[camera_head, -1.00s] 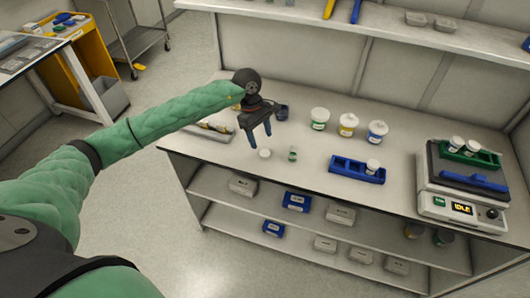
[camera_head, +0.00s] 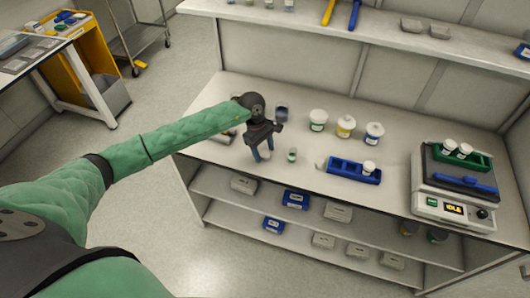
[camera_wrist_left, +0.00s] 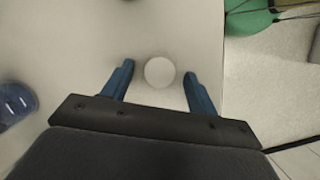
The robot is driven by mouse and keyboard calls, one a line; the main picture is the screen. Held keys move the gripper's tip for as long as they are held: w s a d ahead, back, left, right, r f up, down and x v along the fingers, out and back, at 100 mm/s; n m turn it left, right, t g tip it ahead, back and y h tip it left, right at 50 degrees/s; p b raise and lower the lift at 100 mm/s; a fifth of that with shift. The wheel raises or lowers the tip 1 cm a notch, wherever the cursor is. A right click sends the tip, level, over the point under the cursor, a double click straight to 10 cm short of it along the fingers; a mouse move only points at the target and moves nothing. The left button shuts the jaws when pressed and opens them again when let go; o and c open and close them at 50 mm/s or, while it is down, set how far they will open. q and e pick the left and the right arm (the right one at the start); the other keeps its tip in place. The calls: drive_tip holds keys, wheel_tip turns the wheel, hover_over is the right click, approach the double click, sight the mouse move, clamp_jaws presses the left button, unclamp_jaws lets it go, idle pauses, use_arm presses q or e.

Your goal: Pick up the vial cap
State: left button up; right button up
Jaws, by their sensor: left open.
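The vial cap (camera_wrist_left: 160,72) is a small round white disc on the bench top. In the left wrist view it lies between the two blue fingers of my left gripper (camera_wrist_left: 158,68), with a visible gap on each side. In the head view my left gripper (camera_head: 262,157) points down at the bench with its fingertips around the cap (camera_head: 264,154), which the fingers partly hide. The gripper is open, and its height above the bench is hard to tell. A small green-and-white vial (camera_head: 292,155) stands just right of it. My right gripper is not in view.
A dark blue cup (camera_head: 282,113) stands behind the gripper. Lidded jars (camera_head: 346,127) stand further right. A blue rack (camera_head: 354,172) and a device with a display (camera_head: 453,200) are to the right. The bench's front edge is close to the cap.

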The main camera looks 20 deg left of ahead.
use_arm(q)
drive_tip(key=c, duration=1)
drive_tip(key=shift+c, duration=0.2)
